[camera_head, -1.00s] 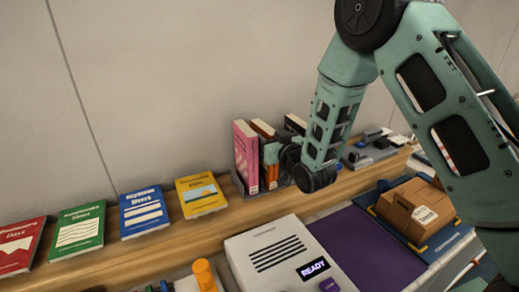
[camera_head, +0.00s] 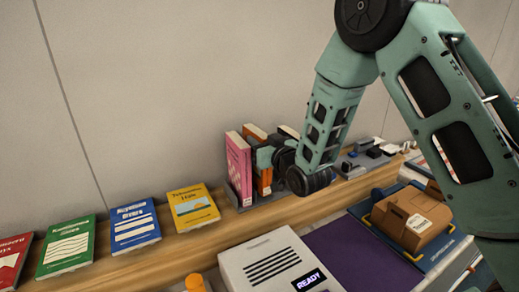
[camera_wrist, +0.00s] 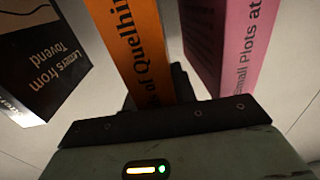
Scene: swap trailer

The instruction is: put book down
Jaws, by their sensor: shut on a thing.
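An orange book (camera_head: 265,183) stands upright in a grey rack (camera_head: 245,204) on the wooden shelf, between a pink book (camera_head: 239,168) and a dark book (camera_head: 288,131). My gripper (camera_head: 266,157) is shut on the orange book from the front and hides part of its spine. In the wrist view the orange book (camera_wrist: 140,45) runs up from my gripper (camera_wrist: 155,98). The pink book (camera_wrist: 235,40) is to its right and the black book (camera_wrist: 40,65) to its left, both apart from it. Whether the orange book's bottom touches the rack is hidden.
Red, green, blue and yellow books (camera_head: 193,207) lean in a row along the shelf (camera_head: 170,250) at left. A white machine reading READY (camera_head: 272,265) and a cardboard box (camera_head: 411,217) on a blue tray stand in front. Small items (camera_head: 365,155) sit right of the rack.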

